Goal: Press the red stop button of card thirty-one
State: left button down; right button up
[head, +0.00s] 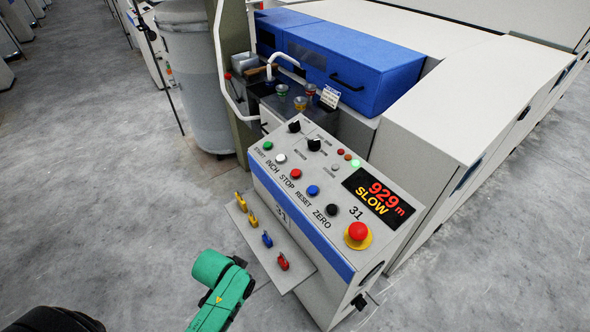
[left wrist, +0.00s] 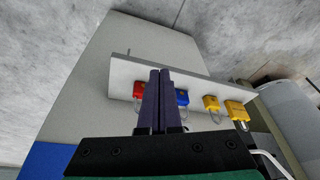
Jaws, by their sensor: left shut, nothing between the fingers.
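The control panel marked 31 (head: 280,200) slopes toward me in the head view. Its red stop button (head: 296,173) sits mid-row, between a white inch button (head: 281,158) and a blue reset button (head: 313,190). A larger red mushroom button (head: 358,231) on a yellow base is at the panel's lower right corner. My left arm shows green in front of the panel's lower left. My left gripper (left wrist: 160,73) is shut and empty in the left wrist view, in front of the padlock shelf in that picture. The buttons are out of the left wrist view. My right gripper is not in view.
A shelf (head: 237,216) with yellow, blue and red padlocks juts from the panel's front; it also shows in the left wrist view (left wrist: 122,72). A post (head: 236,80) and grey bin (head: 190,60) stand behind left. The display (head: 378,195) reads 929 m SLOW. Floor at left is clear.

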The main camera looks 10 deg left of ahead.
pick_arm(q)
jog(key=w+d+r+m+t+h, duration=0.1)
jog(key=w+d+r+m+t, duration=0.15)
jog(key=w+r, duration=0.55)
notch_tip(320, 180, up, 18)
jog(key=m+t+h+p, duration=0.1)
jog(key=m+t+h, duration=0.35)
jog(key=m, duration=0.55)
send_over(296, 173)
jog(key=s+a, duration=0.3)
jog(key=shift+a+r+g+h, duration=0.15)
jog(key=shift+r+g+h, duration=0.05)
jog(key=shift+g+h, duration=0.2)
jog(key=f+b, duration=0.2)
jog(key=w+f+b, duration=0.1)
jog(key=f+b, duration=0.1)
jog(key=f, duration=0.1)
jog(key=d+f+b, duration=0.1)
jog(key=f+b, duration=0.2)
jog(key=shift+w+d, duration=0.1)
jog(key=shift+w, duration=0.15)
jog(key=shift+w+d+f, duration=0.1)
jog(key=shift+f, duration=0.3)
